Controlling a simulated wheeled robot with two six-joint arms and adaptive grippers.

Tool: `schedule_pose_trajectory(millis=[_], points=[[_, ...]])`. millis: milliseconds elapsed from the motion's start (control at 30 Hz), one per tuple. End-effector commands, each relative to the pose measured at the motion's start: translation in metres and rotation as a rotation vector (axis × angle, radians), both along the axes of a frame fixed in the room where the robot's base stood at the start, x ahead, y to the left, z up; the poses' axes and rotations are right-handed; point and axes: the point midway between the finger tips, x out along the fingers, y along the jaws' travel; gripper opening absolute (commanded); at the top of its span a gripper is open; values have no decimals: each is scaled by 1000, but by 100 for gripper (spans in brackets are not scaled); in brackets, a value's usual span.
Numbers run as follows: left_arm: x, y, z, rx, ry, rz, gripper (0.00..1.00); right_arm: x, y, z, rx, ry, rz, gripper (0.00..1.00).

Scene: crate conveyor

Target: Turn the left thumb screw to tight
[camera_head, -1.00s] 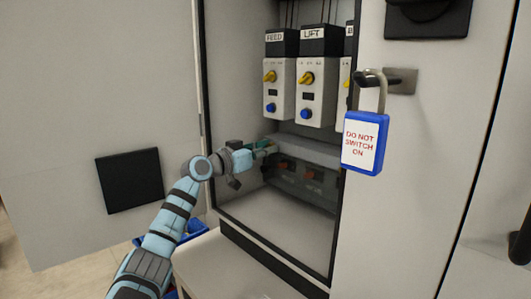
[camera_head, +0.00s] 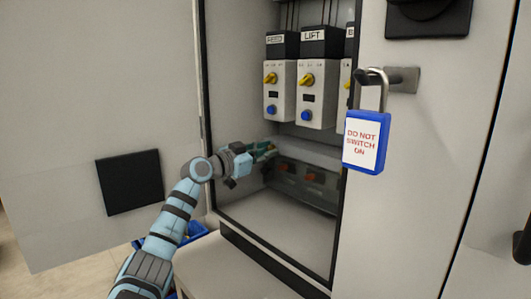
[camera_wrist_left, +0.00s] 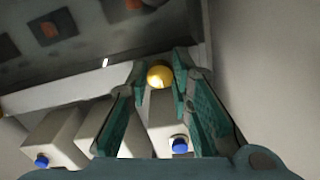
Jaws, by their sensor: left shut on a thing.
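The left thumb screw (camera_wrist_left: 160,75) is a round gold knob in the left wrist view, between the green fingertips of my left gripper (camera_wrist_left: 158,82). The gripper is shut on it. In the head view my left gripper (camera_head: 264,151) reaches into the open cabinet, at the left end of the dark cover (camera_head: 305,184). There its fingers hide the screw. A small white mark (camera_wrist_left: 105,62) lies on the panel edge. The screw's tightness cannot be told. My right gripper is not in view.
FEED (camera_head: 279,90) and LIFT (camera_head: 317,95) units with yellow and blue knobs hang above the gripper. A blue padlock (camera_head: 366,141) hangs on a handle at right. The cabinet floor (camera_head: 270,215) is clear. The door stands open at left.

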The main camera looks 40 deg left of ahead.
Motion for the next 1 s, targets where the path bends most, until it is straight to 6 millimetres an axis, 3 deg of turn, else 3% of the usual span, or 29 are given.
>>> schedule_pose_trajectory(millis=[33, 67, 167, 533, 800, 1000], points=[[0, -1, -2, -1, 6, -2, 0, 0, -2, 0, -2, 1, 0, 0], [0, -1, -2, -1, 5, -2, 23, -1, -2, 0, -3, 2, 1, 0], [0, 0, -2, -1, 3, -1, 39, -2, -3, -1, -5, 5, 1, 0], [-6, 2, 0, 3, 0, 3, 40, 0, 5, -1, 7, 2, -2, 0], [-57, 7, -3, 10, 9, 2, 40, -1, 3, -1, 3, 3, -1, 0], [-73, 7, -2, 3, 5, 0, 40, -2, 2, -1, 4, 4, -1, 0]])
